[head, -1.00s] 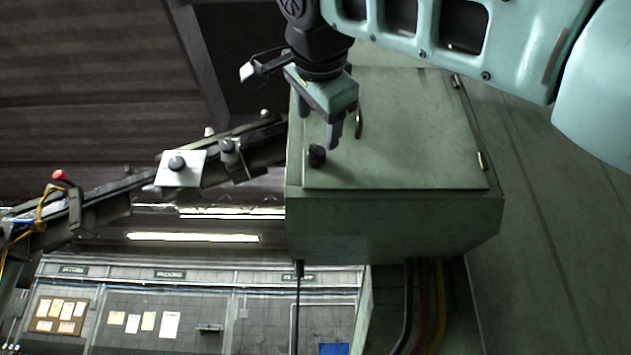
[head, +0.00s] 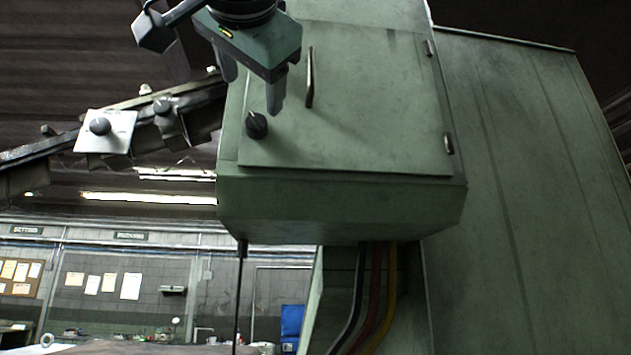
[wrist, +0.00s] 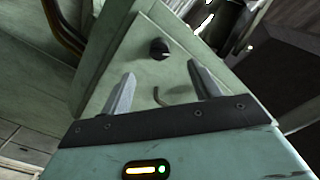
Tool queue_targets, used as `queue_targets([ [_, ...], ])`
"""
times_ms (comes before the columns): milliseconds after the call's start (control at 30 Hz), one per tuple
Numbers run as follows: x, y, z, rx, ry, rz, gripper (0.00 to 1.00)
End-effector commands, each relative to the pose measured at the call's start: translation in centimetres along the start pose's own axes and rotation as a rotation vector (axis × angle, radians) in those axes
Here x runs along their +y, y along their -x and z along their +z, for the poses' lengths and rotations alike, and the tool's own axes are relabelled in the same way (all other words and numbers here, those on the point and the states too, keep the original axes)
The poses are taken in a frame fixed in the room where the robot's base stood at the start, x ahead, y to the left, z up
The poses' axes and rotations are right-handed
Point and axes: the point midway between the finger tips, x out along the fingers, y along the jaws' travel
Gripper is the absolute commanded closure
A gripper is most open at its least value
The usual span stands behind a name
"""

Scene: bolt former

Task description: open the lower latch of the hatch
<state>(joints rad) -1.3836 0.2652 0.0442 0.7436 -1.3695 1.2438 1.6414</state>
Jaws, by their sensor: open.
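The hatch (head: 365,110) is a flat green panel on the front of a green box, and it lies shut. The lower latch (head: 256,125) is a round black knob near the hatch's lower left corner. It also shows in the wrist view (wrist: 159,48), beyond and between the fingertips. The upper part of the hatch's left edge is hidden behind my gripper.
Hinges (head: 448,144) sit on the hatch's right edge. A sloping rail (head: 40,155) with a plate and knob (head: 103,127) reaches the box from the left. Black, red and yellow cables (head: 375,290) hang below the box. A large green housing (head: 530,180) stands at right.

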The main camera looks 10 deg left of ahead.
Motion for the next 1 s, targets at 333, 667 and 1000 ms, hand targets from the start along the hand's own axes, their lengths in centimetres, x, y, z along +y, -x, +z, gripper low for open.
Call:
queue_targets([
  [333,-0.2,-6.4,-0.5,0.003,0.004,0.005,0.38],
  [667,-0.4,-8.2,-0.7,-0.002,0.331,0.002,0.38],
  [1000,0.1,-8.2,0.0,0.0,0.639,0.001,0.38],
])
